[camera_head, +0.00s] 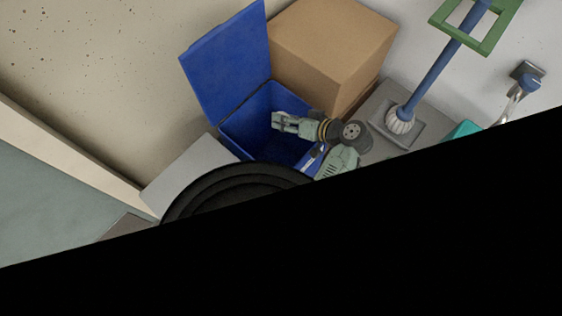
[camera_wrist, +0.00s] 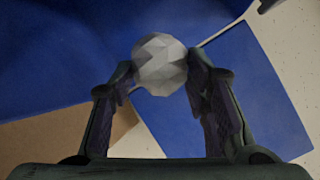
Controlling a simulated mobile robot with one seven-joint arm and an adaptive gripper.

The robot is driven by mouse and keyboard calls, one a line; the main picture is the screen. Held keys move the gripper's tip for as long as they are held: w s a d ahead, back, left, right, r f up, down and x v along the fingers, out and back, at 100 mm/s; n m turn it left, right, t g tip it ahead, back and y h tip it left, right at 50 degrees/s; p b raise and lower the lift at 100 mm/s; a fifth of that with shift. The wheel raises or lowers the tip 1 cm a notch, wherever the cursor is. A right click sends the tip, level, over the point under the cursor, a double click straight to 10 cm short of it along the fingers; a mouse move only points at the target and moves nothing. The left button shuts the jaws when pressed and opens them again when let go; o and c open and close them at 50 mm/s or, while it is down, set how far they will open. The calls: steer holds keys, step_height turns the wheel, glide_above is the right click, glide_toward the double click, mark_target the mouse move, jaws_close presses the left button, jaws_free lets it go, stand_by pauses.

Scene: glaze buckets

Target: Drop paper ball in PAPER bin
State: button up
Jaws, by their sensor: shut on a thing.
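The paper ball (camera_wrist: 160,62), grey-white and faceted, sits between the fingertips of my gripper (camera_wrist: 162,80) in the wrist view. My gripper is shut on it. The bin's blue lid (camera_head: 226,62) stands open at the back left. Blue surfaces of the bin fill much of the wrist view behind the ball. No PAPER label is readable, and the bin's front is hidden by my arm and a black round shape.
A cardboard box (camera_head: 330,50) stands right behind the bin. A blue pole with a green frame (camera_head: 487,40) rises from a grey base at the right. A black round ribbed object (camera_head: 235,190) is in front of the bin. Black covers the lower head view.

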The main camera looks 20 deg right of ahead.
steer(key=shift+f, duration=0.4)
steer(key=shift+r, duration=0.1)
steer(key=o, duration=0.8)
steer(key=v, duration=1.2)
